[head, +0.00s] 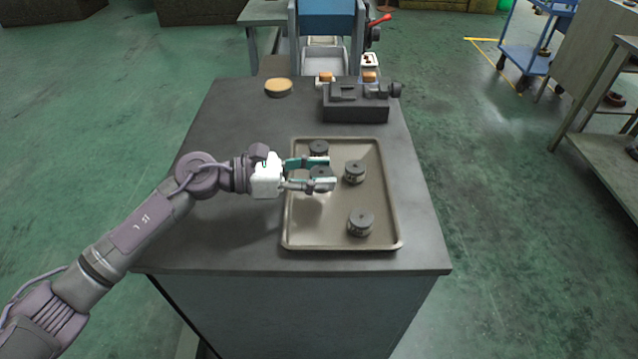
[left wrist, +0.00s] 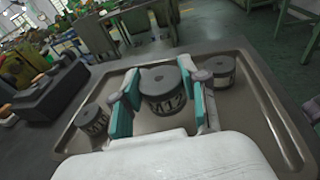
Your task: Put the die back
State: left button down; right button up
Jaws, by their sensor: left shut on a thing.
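My left gripper (head: 331,172) is shut on a dark grey cylindrical die (head: 319,173) with a small hole in its top. In the left wrist view this held die (left wrist: 163,92) is upright between the teal finger pads and its side reads M12. My right gripper is not in view.
A dark block-like fixture (head: 356,106) stands on the table (head: 235,130) behind the tray. A round tan-topped object (head: 278,87) is at the back left. The tray's front left area is clear. A blue cart (head: 530,55) stands at the far right.

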aim_at(319, 201)
pick_arm(q)
notch_tip(319, 201, down, 4)
jog(key=shift+r, duration=0.1)
jog(key=shift+f, duration=0.3)
jog(key=c, duration=0.6)
grip_release()
